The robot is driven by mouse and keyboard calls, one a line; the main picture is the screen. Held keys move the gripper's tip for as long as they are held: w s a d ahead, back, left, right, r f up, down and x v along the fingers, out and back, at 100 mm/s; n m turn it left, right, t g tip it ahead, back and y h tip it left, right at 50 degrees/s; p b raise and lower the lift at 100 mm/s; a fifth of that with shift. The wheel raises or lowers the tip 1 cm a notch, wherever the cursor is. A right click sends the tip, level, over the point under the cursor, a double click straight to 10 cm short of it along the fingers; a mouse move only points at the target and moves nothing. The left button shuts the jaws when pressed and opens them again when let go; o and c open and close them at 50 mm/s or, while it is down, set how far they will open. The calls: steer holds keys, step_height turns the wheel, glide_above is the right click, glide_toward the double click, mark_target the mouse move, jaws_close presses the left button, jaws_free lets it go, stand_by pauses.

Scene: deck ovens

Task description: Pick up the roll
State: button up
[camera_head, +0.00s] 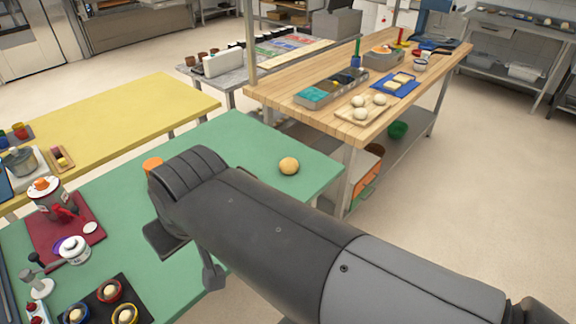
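A round golden-brown roll (289,166) sits alone on the green table (240,135), near its right edge. My dark arm reaches across the table from the lower right, just in front of the roll. Parts of my gripper (190,258) show below the arm's far end, to the left of and nearer than the roll and apart from it. The arm hides most of the gripper, so its opening and anything between its fingers cannot be made out.
An orange item (152,163) is partly hidden behind my arm. A maroon board (48,238), a white pot (74,250) and a dark tray (92,303) with small bowls stand on the left. A wooden table (290,95) with dough balls lies behind. Green surface around the roll is clear.

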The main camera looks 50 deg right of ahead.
steer(key=o, duration=1.7)
steer(key=shift+c, duration=0.2)
